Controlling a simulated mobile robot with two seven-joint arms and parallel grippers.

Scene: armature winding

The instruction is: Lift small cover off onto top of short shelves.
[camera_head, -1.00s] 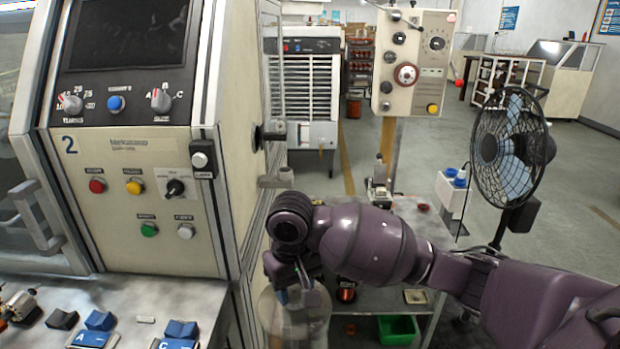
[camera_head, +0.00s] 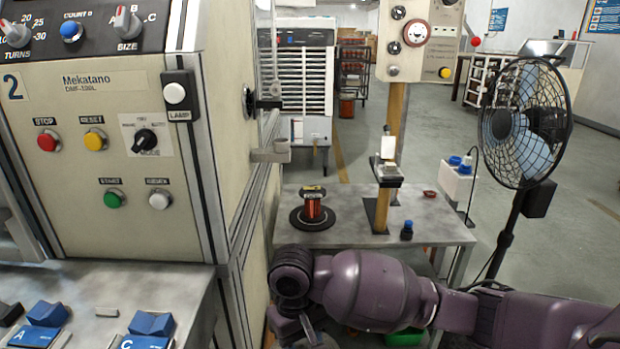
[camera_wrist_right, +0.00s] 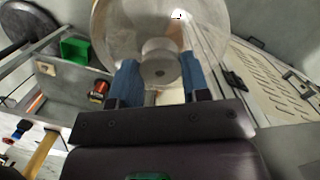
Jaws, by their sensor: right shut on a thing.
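My right gripper (camera_wrist_right: 165,85) is shut on the small cover (camera_wrist_right: 118,32), a clear round dome with a pale knob between the blue fingertips. In the head view the right gripper (camera_head: 303,330) is at the bottom edge, in front of the short shelves (camera_head: 430,232); the cover there is mostly cut off or hidden. The shelves have a grey top, with a copper wire spool (camera_head: 313,207) standing uncovered on a black round base (camera_head: 297,221) at the left. My left gripper is not in view.
The machine (camera_head: 110,130) borders the left, a fan (camera_head: 522,125) the right. A green bin (camera_wrist_right: 75,48) shows in the wrist view.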

